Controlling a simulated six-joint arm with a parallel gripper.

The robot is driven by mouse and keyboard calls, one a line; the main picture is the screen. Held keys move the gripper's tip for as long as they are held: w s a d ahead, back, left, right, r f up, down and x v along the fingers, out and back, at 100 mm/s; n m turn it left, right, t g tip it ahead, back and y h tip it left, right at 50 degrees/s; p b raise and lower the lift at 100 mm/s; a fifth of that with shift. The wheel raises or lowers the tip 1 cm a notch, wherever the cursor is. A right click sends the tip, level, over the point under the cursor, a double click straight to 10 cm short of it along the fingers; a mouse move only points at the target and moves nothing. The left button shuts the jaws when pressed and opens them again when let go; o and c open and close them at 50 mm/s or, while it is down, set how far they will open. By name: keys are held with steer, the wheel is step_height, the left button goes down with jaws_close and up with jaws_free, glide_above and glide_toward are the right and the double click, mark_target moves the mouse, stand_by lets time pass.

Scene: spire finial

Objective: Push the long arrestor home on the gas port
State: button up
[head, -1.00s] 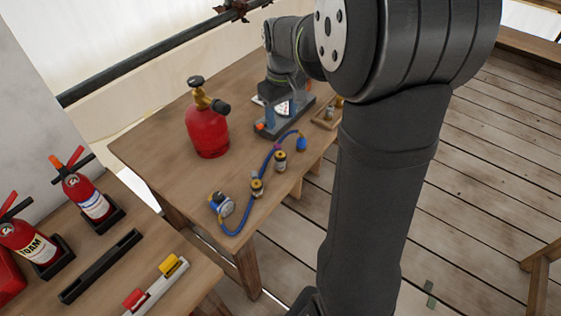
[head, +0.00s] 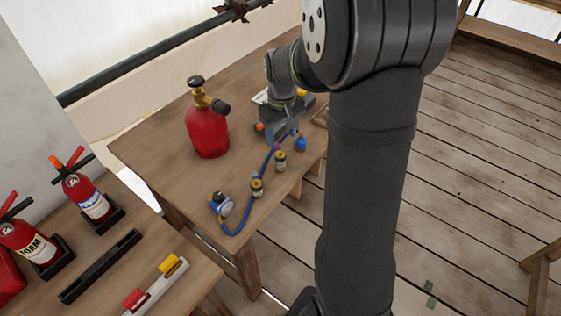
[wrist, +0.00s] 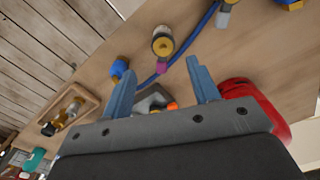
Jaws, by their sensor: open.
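My gripper (head: 282,137) is open, its two blue fingers pointing down over the table's right side; in the wrist view the gripper (wrist: 162,70) has nothing between its fingers. A brass-and-black fitting (head: 280,160) stands just in front of it and also shows in the wrist view (wrist: 163,42), beyond the fingertips. A second similar fitting (head: 257,187) stands nearer the front. I cannot tell which is the long arrestor. A grey block with an orange part (wrist: 171,106) lies partly hidden behind the gripper. The gas port cannot be made out.
A blue hose (head: 232,233) curves between a gauge (head: 223,206) and a blue end piece (head: 301,145), close to the gripper. A red bottle (head: 207,135) stands at left. A wooden tray (wrist: 92,100) holds a brass part. The front left of the tabletop is clear.

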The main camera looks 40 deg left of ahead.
mark_target(280, 154)
step_height(280, 154, down, 6)
steer(key=shift+r, duration=0.25)
steer(key=shift+s+f, duration=0.15)
steer(key=shift+f, duration=1.15)
steer(key=shift+s+f, duration=0.15)
steer(key=shift+f, duration=1.15)
steer(key=shift+c, duration=0.2)
steer(key=c, duration=0.9)
